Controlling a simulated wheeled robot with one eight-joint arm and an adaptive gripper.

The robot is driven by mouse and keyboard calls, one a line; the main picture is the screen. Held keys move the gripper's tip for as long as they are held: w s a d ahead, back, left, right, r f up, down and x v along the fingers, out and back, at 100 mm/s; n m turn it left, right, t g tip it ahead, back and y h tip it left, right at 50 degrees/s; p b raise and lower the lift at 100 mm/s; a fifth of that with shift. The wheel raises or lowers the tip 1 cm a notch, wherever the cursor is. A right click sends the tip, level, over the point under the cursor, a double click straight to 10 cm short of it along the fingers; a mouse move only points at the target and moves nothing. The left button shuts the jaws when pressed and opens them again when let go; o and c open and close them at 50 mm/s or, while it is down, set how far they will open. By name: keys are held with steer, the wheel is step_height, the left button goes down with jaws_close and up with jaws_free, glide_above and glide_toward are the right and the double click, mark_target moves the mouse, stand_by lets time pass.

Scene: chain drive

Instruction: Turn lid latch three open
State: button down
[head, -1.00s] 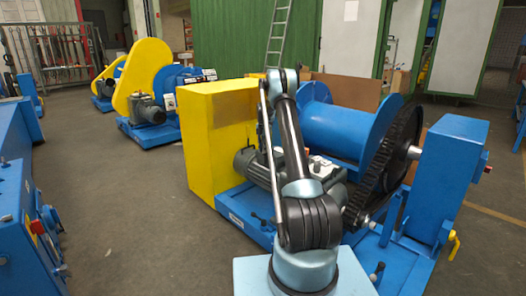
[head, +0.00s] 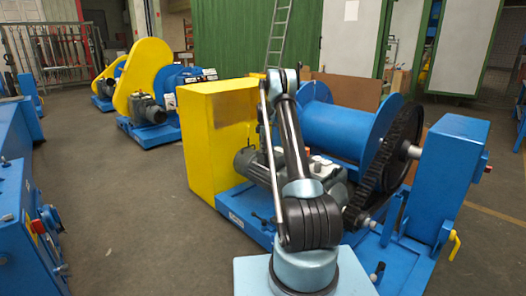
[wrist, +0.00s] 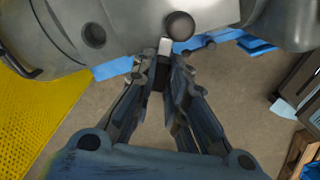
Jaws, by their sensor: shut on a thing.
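My gripper (wrist: 162,72) is seen from behind in the wrist view, its fingers closed together at the lower edge of a grey rounded housing (wrist: 135,25). They are shut on a small pale tab (wrist: 165,46), which looks like a lid latch; its number cannot be read. The fingers hide the tab's lower end. A dark round knob (wrist: 180,25) sits just above and right of the tab. In the head view my arm reaches over to the grey motor and gear unit (head: 255,168) of the winch, and my gripper is hidden behind the arm.
A yellow guard box (head: 205,140) stands left of the motor. A blue drum (head: 335,130) and a large black toothed wheel (head: 398,135) are behind and to the right. A blue post (head: 455,165) stands at right. Open floor (head: 130,220) lies to the left.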

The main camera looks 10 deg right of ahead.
steer(key=m, duration=0.5)
steer(key=shift+d+m, duration=0.1)
steer(key=shift+m, duration=0.2)
steer(key=m, duration=0.5)
steer(key=shift+w+m, duration=0.1)
steer(key=shift+m, duration=0.3)
steer(key=c, duration=1.6)
jaws_free()
steer(key=shift+r, duration=0.1)
steer(key=shift+w+r, duration=0.1)
steer(key=shift+r, duration=3.75)
steer(key=shift+r, duration=0.1)
